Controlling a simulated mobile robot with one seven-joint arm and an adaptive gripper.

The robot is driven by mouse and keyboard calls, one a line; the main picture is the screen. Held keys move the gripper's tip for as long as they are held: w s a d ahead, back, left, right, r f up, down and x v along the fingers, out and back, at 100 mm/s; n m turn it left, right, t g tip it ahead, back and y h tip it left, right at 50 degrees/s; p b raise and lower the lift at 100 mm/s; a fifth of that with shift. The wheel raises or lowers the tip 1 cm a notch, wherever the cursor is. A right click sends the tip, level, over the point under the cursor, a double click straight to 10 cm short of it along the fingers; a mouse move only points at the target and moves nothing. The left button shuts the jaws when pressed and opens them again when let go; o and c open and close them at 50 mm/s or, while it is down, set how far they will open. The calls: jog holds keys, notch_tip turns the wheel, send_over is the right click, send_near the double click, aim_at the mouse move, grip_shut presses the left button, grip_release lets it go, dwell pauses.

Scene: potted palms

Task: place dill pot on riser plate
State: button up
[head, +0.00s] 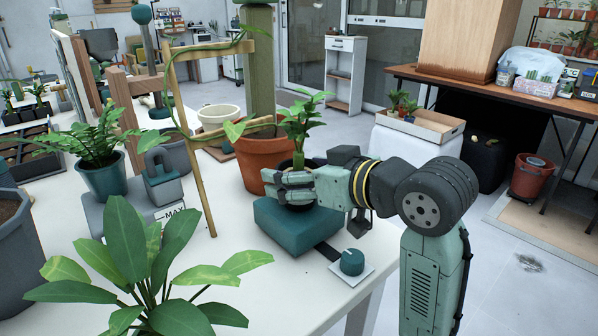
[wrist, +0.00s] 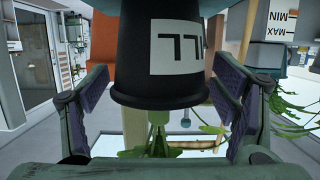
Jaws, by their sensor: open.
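The dill pot (wrist: 165,60) is small and black with a white label, seen upside down in the wrist view with part of the lettering showing. In the head view the pot (head: 297,207), with a leafy green plant, stands on a teal block (head: 270,228) that looks like the riser plate. Teal also shows against the pot's base in the wrist view. My gripper (head: 293,187) is around the pot, one finger on either side. In the wrist view its fingers (wrist: 163,98) are open, with visible gaps beside the pot. The fingers hide much of the pot in the head view.
A terracotta pot (head: 262,158) stands close behind the block. A wooden trellis (head: 191,150) rises to its left. A broad-leaved plant (head: 150,270) fills the table's front. A small knob on a white plate (head: 345,275) sits near the table's right edge.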

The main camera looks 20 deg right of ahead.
jog(key=v, duration=1.2)
jog(key=shift+b, duration=0.3)
jog(key=shift+r, duration=0.15)
jog(key=shift+c, duration=0.2)
dwell(1.1)
